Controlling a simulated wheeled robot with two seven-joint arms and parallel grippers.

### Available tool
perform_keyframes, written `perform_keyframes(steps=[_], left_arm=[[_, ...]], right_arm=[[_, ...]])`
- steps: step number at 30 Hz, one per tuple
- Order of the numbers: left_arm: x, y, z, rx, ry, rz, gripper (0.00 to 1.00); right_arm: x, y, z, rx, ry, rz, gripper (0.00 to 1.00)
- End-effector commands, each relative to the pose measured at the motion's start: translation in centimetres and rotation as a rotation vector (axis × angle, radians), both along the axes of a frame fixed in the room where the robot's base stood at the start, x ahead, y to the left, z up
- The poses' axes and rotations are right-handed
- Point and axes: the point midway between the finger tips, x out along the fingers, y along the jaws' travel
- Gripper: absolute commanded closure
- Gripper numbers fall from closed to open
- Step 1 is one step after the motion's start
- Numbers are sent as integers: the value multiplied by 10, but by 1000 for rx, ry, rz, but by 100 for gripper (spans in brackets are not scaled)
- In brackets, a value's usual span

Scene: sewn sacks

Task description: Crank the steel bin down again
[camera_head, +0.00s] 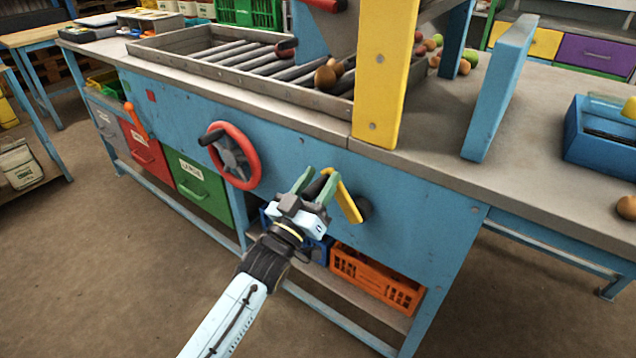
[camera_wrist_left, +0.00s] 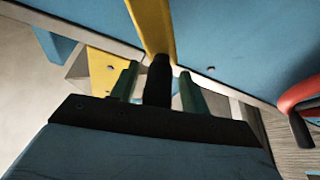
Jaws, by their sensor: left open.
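The crank has a yellow arm (camera_head: 347,201) on the blue front panel of the bench, with a dark pivot at its lower right end. In the left wrist view the yellow arm (camera_wrist_left: 153,25) comes down from the top to a black handle (camera_wrist_left: 158,82). My left gripper (camera_head: 315,184) is at the handle end of the crank, its green fingers apart. In the left wrist view the left gripper (camera_wrist_left: 158,76) has one finger on each side of the handle, with gaps visible. My right gripper is not in view. I cannot make out the steel bin for certain.
A red handwheel (camera_head: 242,168) with a dark knob sits left of the crank. A red-orange lever (camera_head: 136,121) is farther left. An orange crate (camera_head: 375,280) lies on the shelf below. A steel roller tray (camera_head: 190,68) and a yellow post (camera_head: 383,80) stand on top.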

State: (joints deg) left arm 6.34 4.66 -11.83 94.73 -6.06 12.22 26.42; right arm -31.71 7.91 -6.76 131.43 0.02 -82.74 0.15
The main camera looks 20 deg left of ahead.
Motion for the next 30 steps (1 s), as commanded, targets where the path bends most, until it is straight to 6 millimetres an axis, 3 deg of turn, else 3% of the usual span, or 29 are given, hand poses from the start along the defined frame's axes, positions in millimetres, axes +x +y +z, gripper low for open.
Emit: perform_keyframes(steps=[5,15,30], left_arm=[[0,0,0,0,0,0,55],[-1,0,0,-1,0,-1,100],[-1,0,-2,-8,5,-2,100]], right_arm=[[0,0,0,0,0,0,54],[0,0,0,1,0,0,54],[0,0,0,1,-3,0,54]])
